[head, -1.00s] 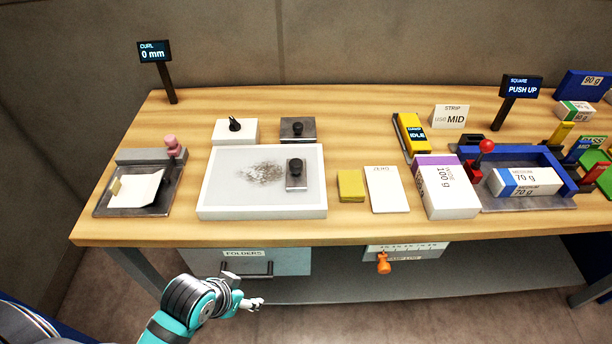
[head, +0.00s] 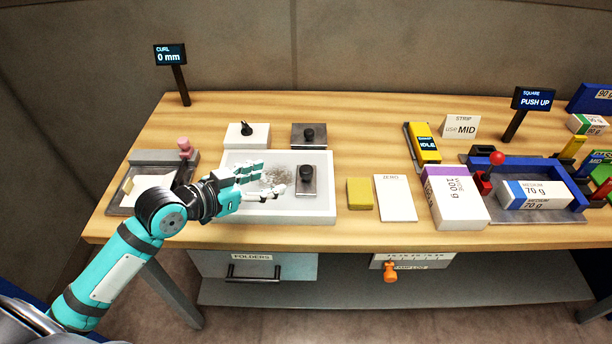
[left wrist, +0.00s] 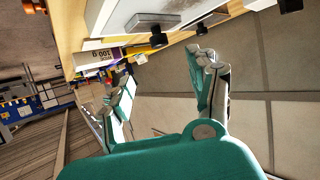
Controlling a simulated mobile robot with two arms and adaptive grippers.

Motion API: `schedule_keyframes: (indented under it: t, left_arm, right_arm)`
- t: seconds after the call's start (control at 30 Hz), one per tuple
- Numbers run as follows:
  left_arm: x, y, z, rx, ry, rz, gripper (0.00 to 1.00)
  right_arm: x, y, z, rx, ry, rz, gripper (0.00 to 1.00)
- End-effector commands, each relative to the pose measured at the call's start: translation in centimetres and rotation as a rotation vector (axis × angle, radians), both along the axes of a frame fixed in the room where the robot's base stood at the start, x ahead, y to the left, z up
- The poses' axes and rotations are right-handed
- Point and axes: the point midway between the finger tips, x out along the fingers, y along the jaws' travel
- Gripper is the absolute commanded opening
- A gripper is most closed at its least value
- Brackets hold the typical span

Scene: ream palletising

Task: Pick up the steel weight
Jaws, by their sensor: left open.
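Two grey steel blocks with black knobs show in the head view. One steel weight (head: 306,182) sits at the right side of the white tray (head: 290,217); the other steel block (head: 309,131) stands behind the tray. My left gripper (head: 274,178) is open and empty over the tray, its fingers pointing right toward the weight in it and a little short of its knob. In the left wrist view, the spread fingers (left wrist: 165,72) have nothing between them; a steel plate with a black knob (left wrist: 150,23) shows beyond them. My right gripper is not in view.
A white block with a black knob (head: 247,136) stands behind the tray. A yellow pad (head: 360,194) and a white ZERO card (head: 395,198) lie right of it. A purple-and-white ream (head: 457,198) is farther right. Grey specks lie in the tray.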

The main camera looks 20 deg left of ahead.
Motion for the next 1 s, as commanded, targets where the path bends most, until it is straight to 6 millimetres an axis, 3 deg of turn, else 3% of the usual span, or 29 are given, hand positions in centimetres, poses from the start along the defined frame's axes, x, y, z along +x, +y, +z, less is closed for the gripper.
schedule_keyframes:
  t: [0.3,1.0]
  left_arm:
    - [5.4,-3.0,-2.2,-0.002,0.001,0.0,0.59]
    - [10.8,-5.8,-5.4,0.001,0.003,-0.001,0.59]
  right_arm:
    - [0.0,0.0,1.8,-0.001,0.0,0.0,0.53]
    - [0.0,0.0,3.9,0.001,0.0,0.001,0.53]
